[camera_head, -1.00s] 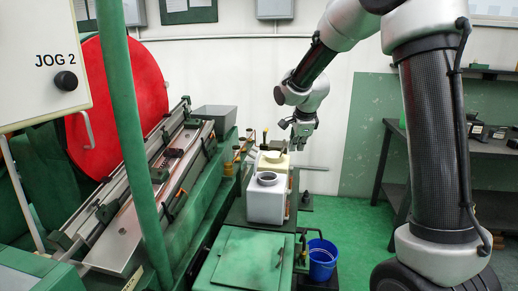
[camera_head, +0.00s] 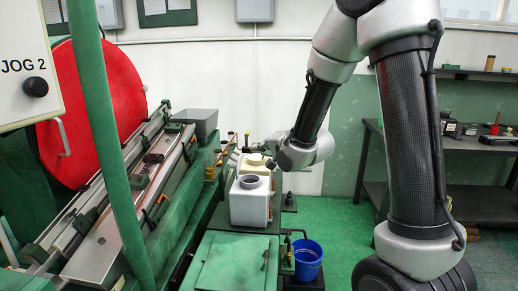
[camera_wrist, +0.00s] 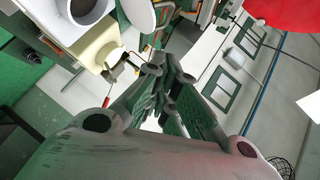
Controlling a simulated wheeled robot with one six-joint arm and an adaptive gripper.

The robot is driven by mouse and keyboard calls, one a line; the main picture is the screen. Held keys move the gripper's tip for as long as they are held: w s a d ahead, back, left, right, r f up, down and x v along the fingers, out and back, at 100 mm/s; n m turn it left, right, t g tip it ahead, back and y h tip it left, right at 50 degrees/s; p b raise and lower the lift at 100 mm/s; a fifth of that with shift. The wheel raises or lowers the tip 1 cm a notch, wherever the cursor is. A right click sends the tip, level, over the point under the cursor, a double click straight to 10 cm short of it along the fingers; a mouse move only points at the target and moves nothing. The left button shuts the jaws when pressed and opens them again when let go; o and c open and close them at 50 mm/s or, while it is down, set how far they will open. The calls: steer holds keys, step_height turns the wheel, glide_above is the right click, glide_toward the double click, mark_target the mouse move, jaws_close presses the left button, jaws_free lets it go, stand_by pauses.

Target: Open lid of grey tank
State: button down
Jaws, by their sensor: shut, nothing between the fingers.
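The light grey tank (camera_head: 250,205) stands on the green machine's side bench, with a round neck (camera_head: 250,182) on top that looks dark and open. A pale yellow tank (camera_head: 257,171) stands just behind it. My gripper (camera_head: 269,163) is low beside the yellow tank, its fingers small and partly hard to see. In the wrist view my gripper (camera_wrist: 163,66) is shut and empty. There the round neck (camera_wrist: 86,8) shows at the top left, with a white disc (camera_wrist: 137,12) beside it that may be a lid. The yellow tank (camera_wrist: 93,50) lies near the fingers.
The machine with a red disc (camera_head: 92,105) fills the left. A dark workbench (camera_head: 465,145) stands at the right.

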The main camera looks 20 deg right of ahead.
steer(key=w+a+f, duration=0.3)
steer(key=w+a, duration=0.2)
steer(key=w, duration=0.2)
steer(key=shift+w+a+f, duration=0.25)
steer(key=shift+w+f, duration=0.1)
steer(key=shift+f, duration=0.05)
steer(key=shift+w+a+r+g, duration=0.1)
steer(key=shift+w+a+g, duration=0.15)
steer(key=shift+a, duration=0.2)
steer(key=a, duration=0.1)
steer(key=w+a, duration=0.1)
steer(key=shift+a+f+n+h, duration=0.2)
steer(key=shift+a+n+h, duration=0.2)
steer(key=shift+r, duration=0.1)
